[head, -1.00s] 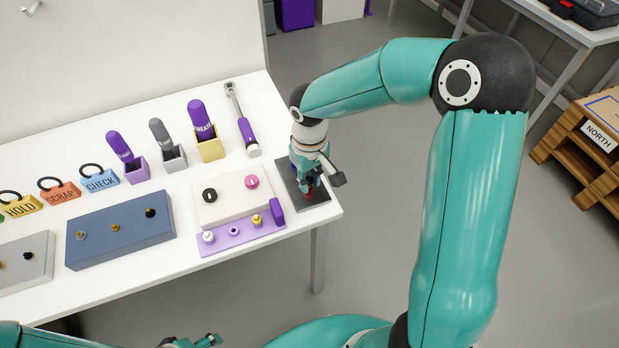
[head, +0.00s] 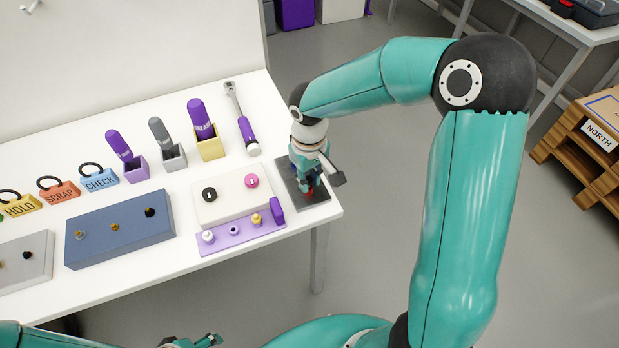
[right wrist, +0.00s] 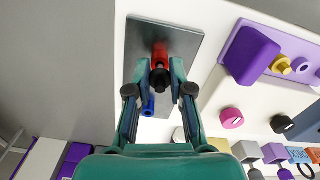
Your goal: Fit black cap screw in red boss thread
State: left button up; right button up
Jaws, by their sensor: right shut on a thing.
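The black cap screw (right wrist: 160,79) is between the fingertips of my right gripper (right wrist: 161,72), which is shut on it. The right wrist view shows the screw's dark round head end-on, in line with the red boss (right wrist: 160,53). The fingers and head hide the shank, so I cannot tell how far it sits in the thread. The red boss is on a dark grey plate (right wrist: 185,38) at the table's right corner. In the head view my right gripper (head: 308,184) is low over this plate. My left gripper (head: 203,341) is partly cut off at the bottom edge.
A blue boss (right wrist: 149,107) is close to the fingers. A white block (head: 230,205) with black and pink knobs and a purple tray (head: 222,240) stand left of the plate. A blue-grey block (head: 120,245) holds several screws. A ratchet wrench (head: 244,125) lies behind.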

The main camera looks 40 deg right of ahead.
pick_arm(q)
jog(key=shift+f+b, duration=0.4)
pick_arm(e)
jog(key=shift+f, duration=0.4)
jog(key=o, duration=0.9)
jog(key=shift+r, duration=0.1)
